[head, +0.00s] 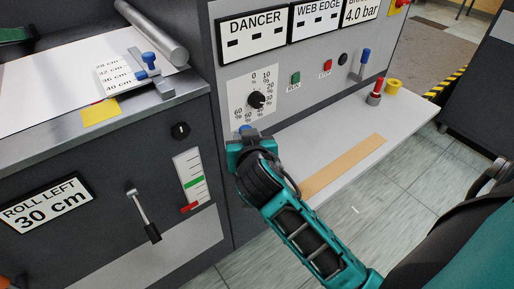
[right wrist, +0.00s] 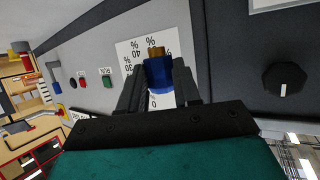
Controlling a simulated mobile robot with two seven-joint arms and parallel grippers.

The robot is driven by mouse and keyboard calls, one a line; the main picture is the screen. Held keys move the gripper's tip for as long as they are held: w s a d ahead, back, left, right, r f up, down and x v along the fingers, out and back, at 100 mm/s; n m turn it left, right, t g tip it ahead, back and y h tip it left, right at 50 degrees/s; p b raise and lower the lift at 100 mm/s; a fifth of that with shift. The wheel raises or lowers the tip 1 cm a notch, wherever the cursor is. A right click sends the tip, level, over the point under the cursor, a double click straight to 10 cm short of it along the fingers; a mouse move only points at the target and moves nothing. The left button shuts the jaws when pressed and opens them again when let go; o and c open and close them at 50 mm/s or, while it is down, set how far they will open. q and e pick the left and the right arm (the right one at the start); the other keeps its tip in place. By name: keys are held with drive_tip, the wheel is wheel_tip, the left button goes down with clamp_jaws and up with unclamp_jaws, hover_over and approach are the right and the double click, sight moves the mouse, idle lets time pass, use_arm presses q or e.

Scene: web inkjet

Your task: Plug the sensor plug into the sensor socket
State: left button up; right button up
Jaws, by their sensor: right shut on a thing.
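My right gripper (head: 245,146) is in front of the light grey machine panel, just below the percent dial (head: 256,99). In the right wrist view, my right gripper (right wrist: 158,72) is shut on a blue plug (right wrist: 158,75) with brass-coloured pins. The pins point away from the gripper, toward the panel. Behind the plug is the white percent scale (right wrist: 130,60). A bit of the blue plug (head: 245,129) shows above the gripper in the head view. I cannot make out the sensor socket in either view. My left gripper is not in view.
Green (head: 295,79) and red (head: 327,65) buttons and a blue-handled lever (head: 362,62) are right of the dial. A dark cabinet (head: 90,150) stands left.

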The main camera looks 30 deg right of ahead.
drive_tip(key=w+d+f+m+g+h+b, duration=0.1)
drive_tip(key=f+m+h, duration=0.1)
drive_tip(key=w+d+f+m+g+h+b, duration=0.1)
drive_tip(key=f+m+g+h+b, duration=0.1)
drive_tip(key=w+d+f+m+g+h+b, duration=0.1)
drive_tip(key=d+f+m+g+h+b, duration=0.1)
drive_tip(key=m, duration=0.1)
drive_tip(key=shift+d+m+g+h+b, duration=0.15)
drive_tip(key=shift+m+g+h+b, duration=0.45)
drive_tip(key=shift+m+g, duration=0.5)
drive_tip(key=shift+r+m+g+h+b, duration=0.1)
drive_tip(key=shift+m+g+h+b, duration=0.25)
drive_tip(key=shift+m+g, duration=0.4)
drive_tip(key=shift+s+r+m+g+b, duration=0.1)
drive_tip(key=shift+r+m+g+b, duration=0.15)
drive_tip(key=shift+m+g, duration=0.25)
drive_tip(key=shift+s+r+m+g+b, duration=0.15)
drive_tip(key=shift+m+g+b, duration=0.1)
drive_tip(key=shift+g, duration=0.4)
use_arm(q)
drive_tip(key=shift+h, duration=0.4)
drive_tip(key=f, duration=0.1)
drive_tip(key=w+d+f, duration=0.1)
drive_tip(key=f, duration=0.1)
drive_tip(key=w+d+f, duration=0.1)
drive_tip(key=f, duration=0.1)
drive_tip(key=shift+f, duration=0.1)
use_arm(e)
drive_tip(key=shift+r, duration=0.2)
